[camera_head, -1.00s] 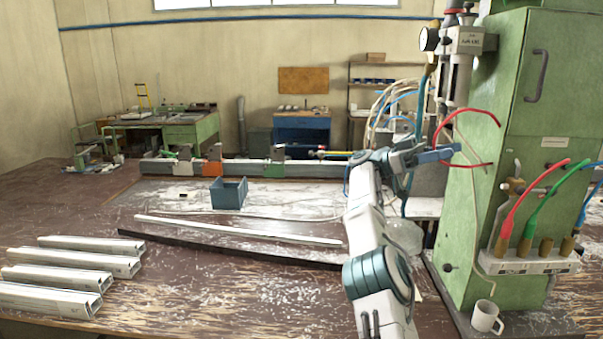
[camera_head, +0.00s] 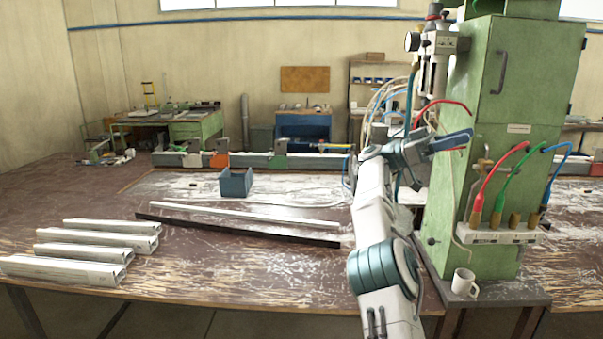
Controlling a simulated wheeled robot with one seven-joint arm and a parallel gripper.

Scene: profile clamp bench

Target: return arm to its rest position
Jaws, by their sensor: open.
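My arm rises from the bottom right of centre and bends at its top to the right. My gripper (camera_head: 461,142), with a blue part at its end, is in front of the left side of the green cabinet (camera_head: 505,90). It is open and I see nothing held in it.
Several aluminium profiles (camera_head: 98,237) lie at the left of the bench. A blue bin (camera_head: 236,183) stands behind a long white strip (camera_head: 250,213) and a dark bar (camera_head: 235,230). A white mug (camera_head: 464,282) stands below the cabinet. The bench's middle front is clear.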

